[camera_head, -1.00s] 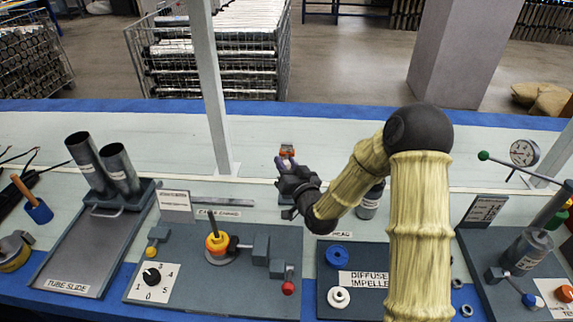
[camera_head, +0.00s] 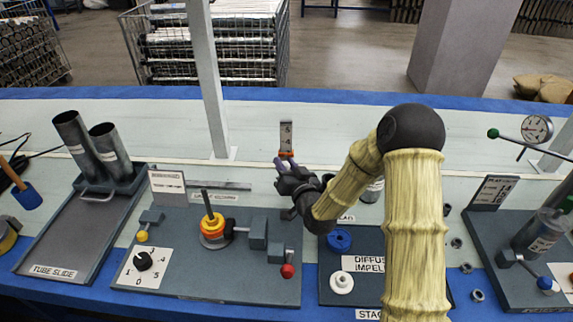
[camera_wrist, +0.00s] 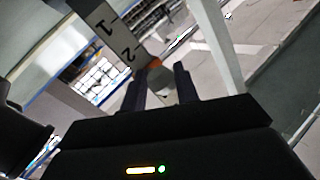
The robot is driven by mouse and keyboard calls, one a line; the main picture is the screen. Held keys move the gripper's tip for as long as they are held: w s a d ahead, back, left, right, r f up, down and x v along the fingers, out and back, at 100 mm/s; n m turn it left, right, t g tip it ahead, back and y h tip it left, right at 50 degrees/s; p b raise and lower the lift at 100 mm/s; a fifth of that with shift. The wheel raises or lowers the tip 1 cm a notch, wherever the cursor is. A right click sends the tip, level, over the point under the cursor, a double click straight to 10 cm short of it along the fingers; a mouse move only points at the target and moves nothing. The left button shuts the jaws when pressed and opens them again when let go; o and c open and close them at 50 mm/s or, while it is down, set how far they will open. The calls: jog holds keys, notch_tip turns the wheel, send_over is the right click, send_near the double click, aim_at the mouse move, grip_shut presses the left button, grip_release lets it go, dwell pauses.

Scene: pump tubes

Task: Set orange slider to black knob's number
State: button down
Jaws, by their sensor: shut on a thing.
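The orange slider (camera_head: 286,154) sits at the lower end of the visible part of an upright numbered grey scale (camera_head: 286,135). My gripper (camera_head: 281,165) is shut at the slider, just below the scale. In the wrist view, the orange slider (camera_wrist: 154,64) shows between my two fingers (camera_wrist: 160,85), with a grey piece under it. The scale (camera_wrist: 105,30) there reads 1 and 2, with 2 nearest the slider. The black knob (camera_head: 143,260) is on a white dial plate (camera_head: 152,281) at left. Its white mark seems to point upper left; the number there is unclear.
A grey board with an orange-yellow ringed post (camera_head: 212,228) and a red knob (camera_head: 288,271) lies left of my arm. A white upright post (camera_head: 212,90) stands behind. A tube slide (camera_head: 75,245) is at far left.

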jog(key=shift+s+a+r, duration=0.1)
jog(key=shift+s+a, duration=0.05)
jog(key=shift+a, duration=0.15)
jog(key=c, duration=1.2)
grip_release()
jog(key=shift+o, duration=0.2)
jog(key=shift+d, duration=0.1)
jog(key=shift+d, duration=0.1)
jog(key=p+v, duration=1.3)
jog(key=v, duration=0.4)
jog(key=shift+p, duration=0.3)
jog(key=shift+s+d, duration=0.1)
